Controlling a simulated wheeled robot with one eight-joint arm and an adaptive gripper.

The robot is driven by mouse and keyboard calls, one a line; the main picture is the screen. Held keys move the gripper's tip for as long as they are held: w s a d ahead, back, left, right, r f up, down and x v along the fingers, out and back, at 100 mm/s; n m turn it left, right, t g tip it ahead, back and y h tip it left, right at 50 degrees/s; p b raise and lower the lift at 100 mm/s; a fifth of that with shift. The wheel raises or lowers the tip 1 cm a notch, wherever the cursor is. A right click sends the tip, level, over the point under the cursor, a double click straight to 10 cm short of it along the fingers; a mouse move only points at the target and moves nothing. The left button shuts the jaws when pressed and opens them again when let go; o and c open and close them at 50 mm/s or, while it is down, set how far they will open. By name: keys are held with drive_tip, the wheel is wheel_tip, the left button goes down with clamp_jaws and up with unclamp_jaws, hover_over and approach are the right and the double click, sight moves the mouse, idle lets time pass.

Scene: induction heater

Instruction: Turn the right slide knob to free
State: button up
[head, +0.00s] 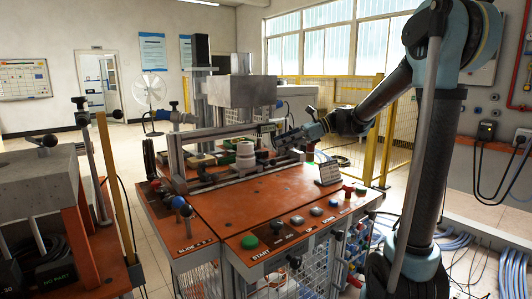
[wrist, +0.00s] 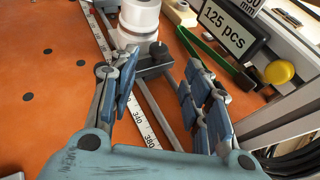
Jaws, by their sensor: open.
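My gripper (wrist: 163,88) is open, with two blue-padded fingers and nothing held between them. In the head view my gripper (head: 284,140) is over the right part of the fixture on the orange bench. In the wrist view a dark grey slide block (wrist: 152,62) stands just beyond the fingers, beside a white stacked cylinder (wrist: 138,18). A scale strip (wrist: 139,118) and grey rails run towards me below the fingers. A yellow round knob (wrist: 278,72) is right of the fingers, apart from them. I cannot tell which part is the right slide knob.
A "125 pcs" sign (wrist: 228,30) stands behind the fingers on the right. The orange bench top (head: 245,207) is clear in front of the fixture. Its front edge carries a green start button (head: 250,242) and several knobs. A blue-topped knob (head: 178,202) stands near the SLIDE label.

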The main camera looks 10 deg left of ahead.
sight(259, 155)
drive_tip(key=x, duration=0.7)
drive_tip(key=shift+s+a+f, duration=0.15)
drive_tip(key=shift+s+a, duration=0.05)
drive_tip(key=shift+a, duration=0.1)
drive_tip(key=c, duration=1)
